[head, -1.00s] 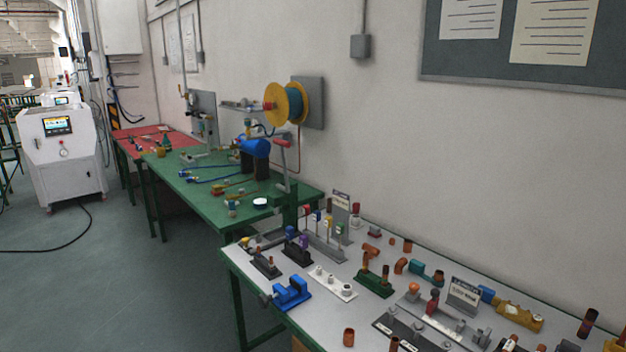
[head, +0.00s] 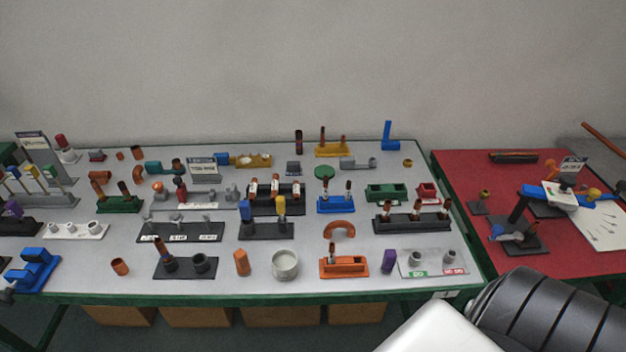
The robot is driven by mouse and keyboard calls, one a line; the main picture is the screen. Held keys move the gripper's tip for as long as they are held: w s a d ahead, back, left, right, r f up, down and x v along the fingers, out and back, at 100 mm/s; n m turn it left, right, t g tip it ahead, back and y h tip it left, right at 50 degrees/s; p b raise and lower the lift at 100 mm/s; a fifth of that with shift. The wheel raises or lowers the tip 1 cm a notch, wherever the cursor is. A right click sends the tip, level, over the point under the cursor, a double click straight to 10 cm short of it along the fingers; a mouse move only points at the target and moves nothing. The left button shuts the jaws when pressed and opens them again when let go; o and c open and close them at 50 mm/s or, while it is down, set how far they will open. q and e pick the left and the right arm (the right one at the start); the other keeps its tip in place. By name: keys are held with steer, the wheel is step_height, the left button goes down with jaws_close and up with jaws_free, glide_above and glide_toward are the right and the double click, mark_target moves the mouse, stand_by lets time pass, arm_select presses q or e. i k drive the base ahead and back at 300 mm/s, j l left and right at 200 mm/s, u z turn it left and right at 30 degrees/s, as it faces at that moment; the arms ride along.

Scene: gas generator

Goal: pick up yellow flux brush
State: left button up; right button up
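A small upright yellow piece (head: 281,207) stands in a dark holder (head: 266,231) at the middle of the grey table, beside a blue one. At the left edge, a grey rack (head: 40,201) holds several thin upright tools with coloured tops, one of which looks yellow (head: 31,171). They are too small to tell which of these is the yellow flux brush. Neither of my grippers is in view. A white and black ribbed part of my own body fills the lower right corner.
The grey table (head: 340,279) is crowded with holders, copper fittings and blocks. A blue vise (head: 33,270) sits at its front left. A red table (head: 465,180) with a stand and tools adjoins on the right. Cardboard boxes (head: 280,316) are below.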

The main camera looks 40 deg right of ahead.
mark_target(280, 201)
steer(key=z, duration=0.95)
